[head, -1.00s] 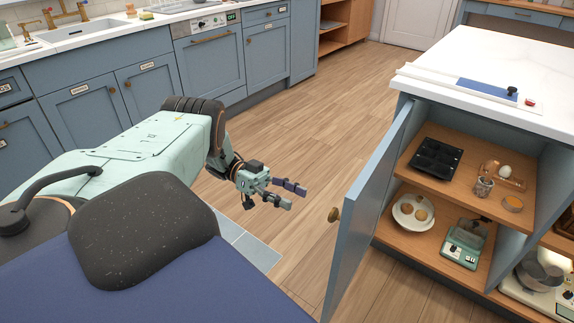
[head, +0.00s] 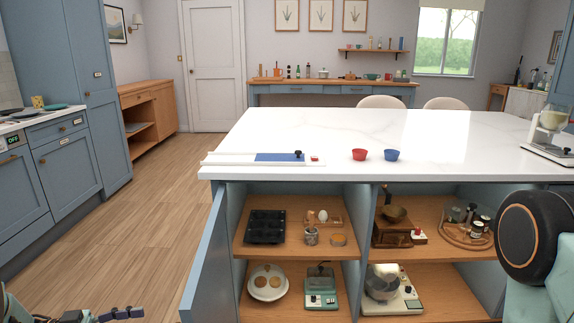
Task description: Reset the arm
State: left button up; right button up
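My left gripper (head: 122,314) is at the bottom left edge of the head view, over the wood floor. It is mostly cut off by the frame. A dark finger points right, and whether the fingers are apart cannot be told. Nothing shows in the visible part. It is left of the open cabinet door (head: 205,265) and apart from it. A rounded black and pale green part of my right arm (head: 536,240) is at the right edge, in front of the island. My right gripper is out of the frame.
Floor (head: 140,220) at left is clear.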

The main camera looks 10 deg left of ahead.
pick_arm(q)
jog(key=w+d+f+n+t+y, duration=0.35)
jog(key=f+n+t+y, duration=0.25)
jog(key=f+n+y, duration=0.25)
jog(key=s+d+f+n+g+y, duration=0.35)
jog(key=s+d+f, duration=0.2)
jog(key=f, duration=0.25)
jog(key=s+d+f+n+g+y, duration=0.1)
jog(key=s+d+g, duration=0.2)
jog(key=s, duration=0.4)
jog(key=s+d+f+g+y, duration=0.1)
jog(key=s+d+g, duration=0.1)
jog(key=s, duration=0.5)
jog(key=s+d+r+g+y, duration=0.1)
jog(key=s+d+r+g, duration=0.2)
jog(key=s+r, duration=0.4)
jog(key=shift+s+r+m+g+y, duration=0.35)
jog(key=shift+s+g, duration=0.4)
jog(key=shift+s, duration=2.2)
